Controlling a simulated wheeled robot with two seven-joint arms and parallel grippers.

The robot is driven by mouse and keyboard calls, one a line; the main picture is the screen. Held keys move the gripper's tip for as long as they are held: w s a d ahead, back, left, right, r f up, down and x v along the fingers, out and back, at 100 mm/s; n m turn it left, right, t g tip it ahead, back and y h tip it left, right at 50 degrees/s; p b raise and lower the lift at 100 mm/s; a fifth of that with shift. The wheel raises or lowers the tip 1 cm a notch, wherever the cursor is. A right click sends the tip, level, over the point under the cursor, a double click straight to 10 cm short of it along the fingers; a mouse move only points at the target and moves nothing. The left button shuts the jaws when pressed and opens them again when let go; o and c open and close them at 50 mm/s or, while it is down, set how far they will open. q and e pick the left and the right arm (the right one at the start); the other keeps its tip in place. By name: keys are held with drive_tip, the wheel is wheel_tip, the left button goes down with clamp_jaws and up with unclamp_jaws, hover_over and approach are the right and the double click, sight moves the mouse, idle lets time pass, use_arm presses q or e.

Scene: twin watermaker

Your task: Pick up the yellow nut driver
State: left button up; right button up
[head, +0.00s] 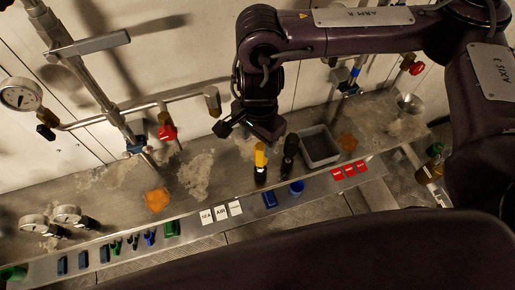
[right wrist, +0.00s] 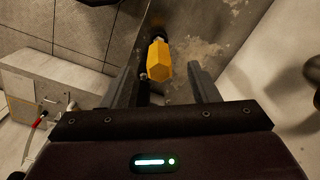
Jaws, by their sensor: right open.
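The yellow nut driver (head: 260,156) stands upright on the metal bench near its front edge, its lower part black. A black-handled tool (head: 290,146) stands just right of it. My right gripper (head: 244,132) is open and empty, above and behind the nut driver in the head view. In the right wrist view the yellow handle (right wrist: 158,62) shows between the lines of the two open fingers (right wrist: 165,85), nearer the left one. I cannot tell how far beyond the fingertips it is. My left gripper is not in view.
A grey tray (head: 320,147) and a blue cup (head: 296,188) are close by on the right. White labels (head: 221,213) and red labels (head: 349,170) line the front edge. Pipes with red-handled valves (head: 167,132) rise behind. The bench left of the nut driver is mostly clear.

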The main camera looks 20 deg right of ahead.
sight(261, 146)
drive_tip(key=shift+w+d, duration=0.15)
drive_tip(key=shift+d, duration=0.25)
wheel_tip(261, 146, down, 2)
drive_tip(key=shift+f, duration=0.1)
wheel_tip(261, 146, down, 4)
drive_tip(key=shift+w+d+f+p, duration=0.15)
drive_tip(key=shift+f+p, duration=0.1)
drive_tip(key=shift+p, duration=0.7)
drive_tip(key=shift+f, duration=0.4)
drive_tip(key=shift+c, duration=0.3)
drive_tip(key=c, duration=0.9)
